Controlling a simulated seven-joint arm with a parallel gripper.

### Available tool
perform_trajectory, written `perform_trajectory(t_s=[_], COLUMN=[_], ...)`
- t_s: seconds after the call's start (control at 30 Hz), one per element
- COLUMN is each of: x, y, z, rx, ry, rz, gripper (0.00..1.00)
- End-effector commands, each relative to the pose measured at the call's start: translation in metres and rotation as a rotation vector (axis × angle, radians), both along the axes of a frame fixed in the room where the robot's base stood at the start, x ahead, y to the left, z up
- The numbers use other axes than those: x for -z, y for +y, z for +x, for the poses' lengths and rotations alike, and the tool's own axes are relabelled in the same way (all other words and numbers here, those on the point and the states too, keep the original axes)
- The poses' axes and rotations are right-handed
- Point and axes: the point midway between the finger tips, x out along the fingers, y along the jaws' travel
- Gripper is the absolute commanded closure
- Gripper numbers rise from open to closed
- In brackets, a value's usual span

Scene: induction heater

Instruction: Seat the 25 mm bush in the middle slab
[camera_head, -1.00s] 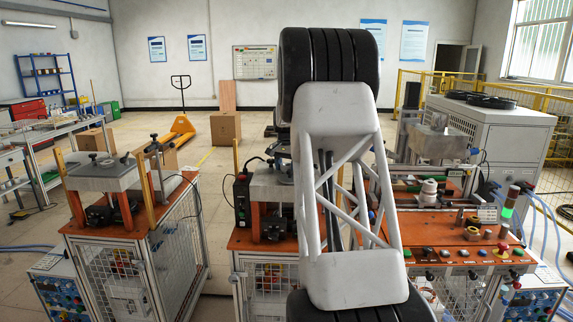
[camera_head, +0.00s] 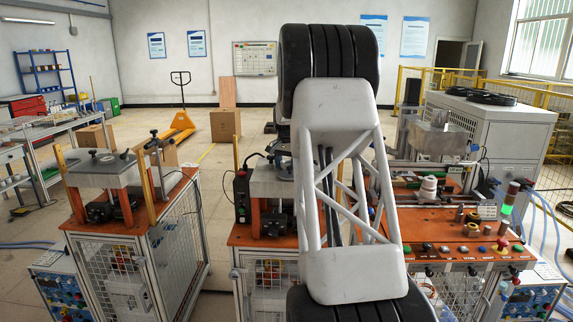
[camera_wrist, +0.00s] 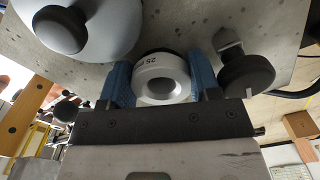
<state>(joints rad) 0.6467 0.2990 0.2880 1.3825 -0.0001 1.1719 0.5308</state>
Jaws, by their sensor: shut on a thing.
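The grey slab (camera_wrist: 190,28) lies just beyond the bush, and a dark round edge shows behind the ring. I cannot tell whether the bush enters the slab. In the head view the middle slab (camera_head: 268,183) stands on the middle station, partly behind my arm. The gripper and bush are hidden there.
A large grey domed knob (camera_wrist: 92,30) and a black clamp knob (camera_wrist: 247,73) stand close on either side of the gripper. The left station's slab (camera_head: 103,170) and the right station's metal block (camera_head: 438,140) flank the middle. A black control box (camera_head: 242,200) stands beside the middle slab.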

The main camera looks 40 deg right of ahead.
Motion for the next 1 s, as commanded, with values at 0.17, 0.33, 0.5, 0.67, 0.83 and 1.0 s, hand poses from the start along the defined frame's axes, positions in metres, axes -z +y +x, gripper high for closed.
perform_trajectory(t_s=[0.17,0.33,0.5,0.67,0.83,1.0], x=[0.0023,0.0024,0.0024,0.0024,0.0024,0.0016], y=[-0.0001,-0.0001,0.0001,0.0006,0.0009,0.0011], z=[0.0,0.0001,0.0003,0.0012,0.0016,0.0019], rx=[0.0,0.0,0.0,0.0,-0.001,-0.001], ry=[0.0,0.0,-0.001,-0.001,-0.002,-0.002], rz=[-0.001,0.0,0.0,-0.001,0.0,0.0], gripper=[0.71,0.42,0.16,0.16,0.18,0.18])
